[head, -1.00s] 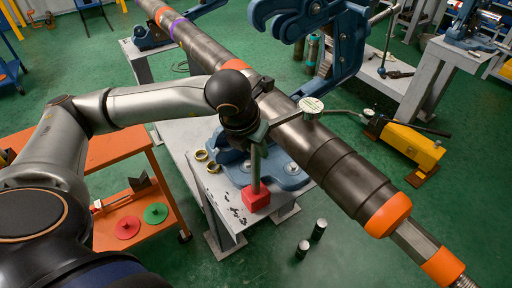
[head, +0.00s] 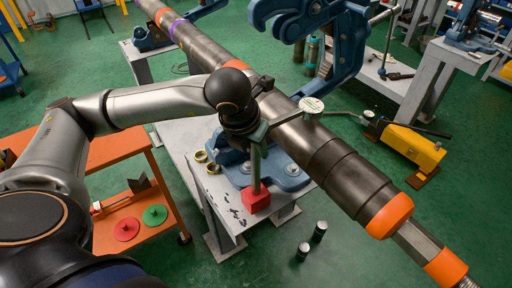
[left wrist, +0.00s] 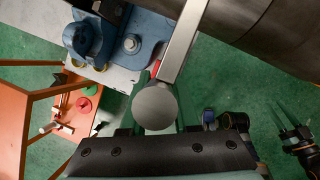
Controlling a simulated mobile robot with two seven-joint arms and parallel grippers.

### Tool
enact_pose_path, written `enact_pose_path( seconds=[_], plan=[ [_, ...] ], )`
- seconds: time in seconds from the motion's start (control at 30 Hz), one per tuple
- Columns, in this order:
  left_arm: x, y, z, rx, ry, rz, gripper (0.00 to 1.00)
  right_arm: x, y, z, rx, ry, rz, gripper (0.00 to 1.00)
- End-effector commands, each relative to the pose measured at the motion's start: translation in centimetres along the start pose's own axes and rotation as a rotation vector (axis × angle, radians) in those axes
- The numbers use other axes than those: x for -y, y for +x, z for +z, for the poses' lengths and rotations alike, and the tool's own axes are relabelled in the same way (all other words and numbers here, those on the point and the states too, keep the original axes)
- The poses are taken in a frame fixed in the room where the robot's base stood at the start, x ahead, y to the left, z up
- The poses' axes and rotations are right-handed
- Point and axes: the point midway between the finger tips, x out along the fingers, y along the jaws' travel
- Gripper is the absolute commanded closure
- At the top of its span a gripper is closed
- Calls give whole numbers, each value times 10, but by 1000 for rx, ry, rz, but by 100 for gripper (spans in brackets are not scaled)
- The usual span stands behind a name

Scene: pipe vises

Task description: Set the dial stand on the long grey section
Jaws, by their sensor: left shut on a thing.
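The dial stand has a red block base (head: 256,200), an upright post and a round pale dial (head: 312,105) on a side arm. My left gripper (head: 256,140) is shut on its post, and the stand is upright. The base shows in front of the blue vise foot, near the table's edge; I cannot tell whether it touches anything. The dial overlaps the long grey section (head: 290,125) of the pipe; contact is unclear. In the left wrist view a round grey end (left wrist: 155,106) lies between the left fingers. My right gripper (left wrist: 283,116) shows small there, its fingers apart.
The pipe crosses the view, with a purple band and orange rings. A blue vise (head: 335,40) stands behind it. A white table (head: 218,205) holds brass rings. An orange cart (head: 165,215) is at left, a yellow pump (head: 410,147) at right. Two dark cylinders stand on the floor.

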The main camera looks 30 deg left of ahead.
Motion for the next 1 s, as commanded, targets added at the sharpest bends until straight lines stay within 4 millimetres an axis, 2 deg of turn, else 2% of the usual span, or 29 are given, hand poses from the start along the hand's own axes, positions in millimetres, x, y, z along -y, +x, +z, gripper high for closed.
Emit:
enact_pose_path(
  seconds=[1.0],
  plan=[
    [0, 3, 1, 10, -1, -3, 100, 0, 5, 4, -3, -1, 0, 50]
  ],
)
